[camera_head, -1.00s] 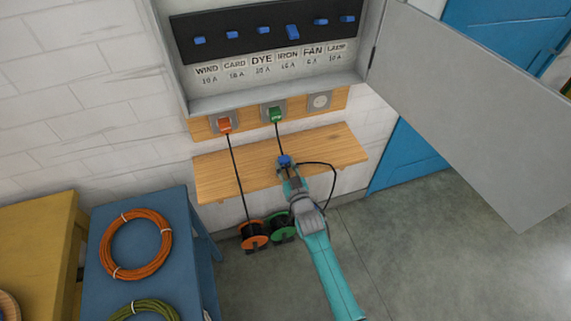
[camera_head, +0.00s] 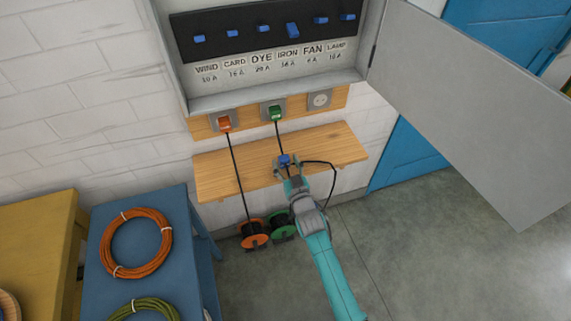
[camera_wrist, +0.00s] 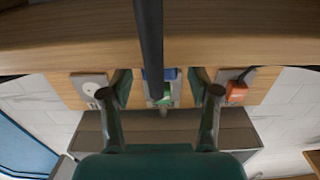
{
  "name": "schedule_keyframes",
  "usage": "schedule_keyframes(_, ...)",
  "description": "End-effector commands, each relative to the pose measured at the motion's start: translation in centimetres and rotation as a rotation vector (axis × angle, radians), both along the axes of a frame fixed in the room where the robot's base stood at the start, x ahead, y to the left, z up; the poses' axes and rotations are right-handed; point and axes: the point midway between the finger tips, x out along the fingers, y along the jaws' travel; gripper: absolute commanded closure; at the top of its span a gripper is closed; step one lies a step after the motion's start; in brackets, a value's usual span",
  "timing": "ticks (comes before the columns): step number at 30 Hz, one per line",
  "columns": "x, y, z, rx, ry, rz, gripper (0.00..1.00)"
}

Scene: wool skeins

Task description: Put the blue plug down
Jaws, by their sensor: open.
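The blue plug (camera_head: 284,159) is at the wooden shelf (camera_head: 222,172) below the sockets. In the wrist view the blue plug (camera_wrist: 171,73) shows partly, behind a thick black cable. My gripper (camera_head: 287,162) is open, with one finger on each side of the plug. In the wrist view my gripper (camera_wrist: 160,91) has its fingers wide apart, with gaps between them and the plug. The plug's black cable (camera_head: 322,163) loops off to the right. The plug's underside is hidden, so I cannot tell its exact contact with the shelf.
An orange plug (camera_head: 224,123) and a green plug (camera_head: 275,113) sit in sockets; the right socket (camera_head: 319,100) is empty. Their cables hang in front of the shelf. The open grey cabinet door (camera_head: 470,110) juts out at right. The shelf's right part is clear.

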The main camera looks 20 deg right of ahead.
Motion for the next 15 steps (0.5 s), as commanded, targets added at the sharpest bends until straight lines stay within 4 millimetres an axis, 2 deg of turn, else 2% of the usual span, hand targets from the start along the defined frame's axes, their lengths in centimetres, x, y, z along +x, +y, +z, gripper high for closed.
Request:
schedule_keyframes(1, -1.3, 0.0, -0.5, 0.001, 0.007, 0.000, 0.39)
schedule_keyframes(3, -2.6, 0.0, -0.4, 0.000, 0.007, 0.000, 0.39)
schedule_keyframes(15, -9.3, 0.0, -0.3, 0.000, 0.006, 0.000, 0.39)
